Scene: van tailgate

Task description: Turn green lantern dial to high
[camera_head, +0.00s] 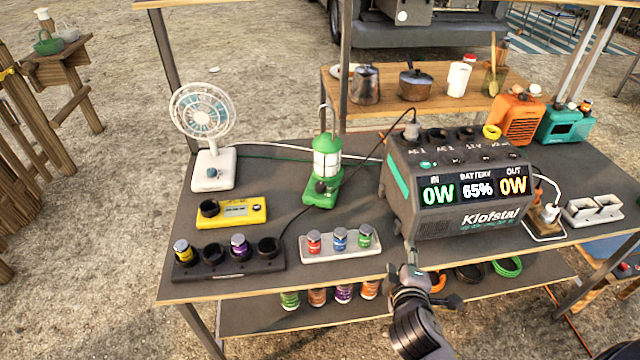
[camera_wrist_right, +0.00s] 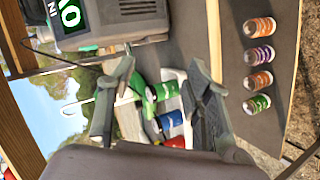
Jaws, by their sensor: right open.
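The green lantern (camera_head: 327,160) stands upright on the dark table, left of the grey power station (camera_head: 455,195). A dark dial (camera_head: 321,186) sits on the front of its green base; its setting is too small to read. My right gripper (camera_head: 432,283) is open and empty at the table's front edge, in front of the power station and apart from the lantern. In the right wrist view its two fingers (camera_wrist_right: 160,92) are spread, with green, blue and red cans beyond them. My left gripper is not in view.
A white rack with small cans (camera_head: 340,247) stands between my right gripper and the lantern. A fan (camera_head: 212,172), a yellow device (camera_head: 231,213) and a black holder (camera_head: 228,261) are farther left. Cables run beside the lantern.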

